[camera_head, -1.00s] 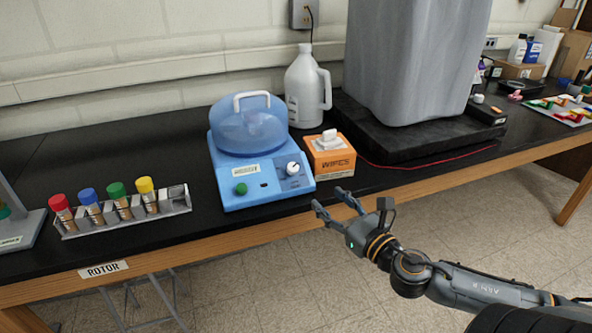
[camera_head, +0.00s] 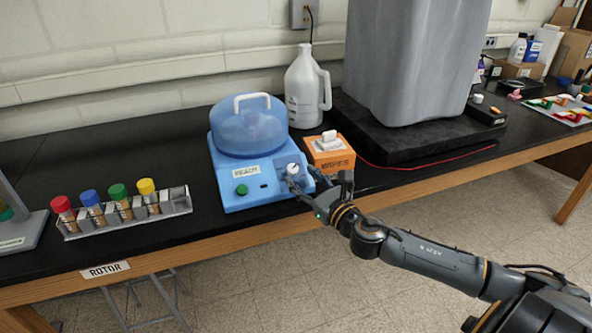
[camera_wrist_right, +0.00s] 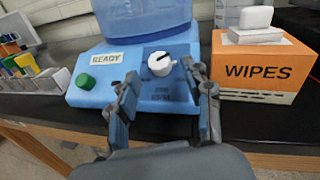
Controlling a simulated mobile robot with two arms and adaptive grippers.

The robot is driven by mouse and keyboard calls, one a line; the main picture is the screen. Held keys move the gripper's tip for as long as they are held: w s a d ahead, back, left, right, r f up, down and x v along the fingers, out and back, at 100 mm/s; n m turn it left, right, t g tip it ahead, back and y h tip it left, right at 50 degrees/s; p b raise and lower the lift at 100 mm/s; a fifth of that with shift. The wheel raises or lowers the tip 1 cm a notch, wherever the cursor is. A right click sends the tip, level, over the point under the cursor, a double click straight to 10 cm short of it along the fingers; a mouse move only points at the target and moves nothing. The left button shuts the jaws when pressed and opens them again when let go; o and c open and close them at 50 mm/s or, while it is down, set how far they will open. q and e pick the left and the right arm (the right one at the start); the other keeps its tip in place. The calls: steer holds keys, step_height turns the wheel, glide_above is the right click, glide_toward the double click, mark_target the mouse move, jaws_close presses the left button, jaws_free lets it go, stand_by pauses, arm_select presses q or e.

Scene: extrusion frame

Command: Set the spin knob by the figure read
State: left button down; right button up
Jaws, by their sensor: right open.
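A blue centrifuge (camera_head: 226,165) with a clear blue domed lid stands on the black bench. Its white spin knob (camera_head: 292,169) is on the front right of the sloped panel, and the knob also shows in the right wrist view (camera_wrist_right: 160,63) with a dark pointer mark. The panel label (camera_wrist_right: 107,58) reads READY. A green button (camera_wrist_right: 86,82) is at the panel's left. My right gripper (camera_head: 300,180) is open at the panel's right front corner. In the right wrist view its fingers (camera_wrist_right: 162,85) stand apart just in front of the knob, not closed on it. My left gripper is not in view.
An orange wipes box (camera_head: 330,158) stands close to the right of the centrifuge. A white jug (camera_head: 305,88) is behind. A rack (camera_head: 128,220) of colour-capped tubes is at the left, near a ROTOR label (camera_head: 104,270). A large grey container (camera_head: 415,60) stands right.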

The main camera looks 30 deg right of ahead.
mark_target(295, 171)
steer(key=shift+w, duration=1.85)
jaws_close()
steer(key=shift+p, duration=0.3)
steer(key=shift+a, duration=0.1)
